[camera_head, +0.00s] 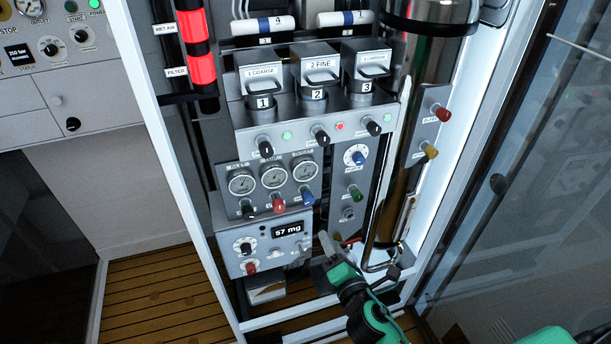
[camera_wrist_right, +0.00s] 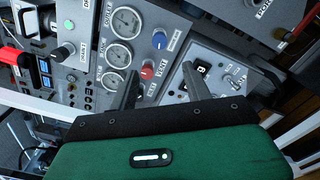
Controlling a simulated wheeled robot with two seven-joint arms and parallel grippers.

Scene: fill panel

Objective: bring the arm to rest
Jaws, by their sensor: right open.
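I cannot tell the exact gap between the fingertips and the panel. My left gripper is in neither view.
Three gauges (camera_head: 273,177) with coloured knobs sit above the display. Three numbered canisters (camera_head: 313,93) stand higher. A glass door (camera_head: 530,170) is on the right. Open wooden floor (camera_head: 150,305) shows at lower left.

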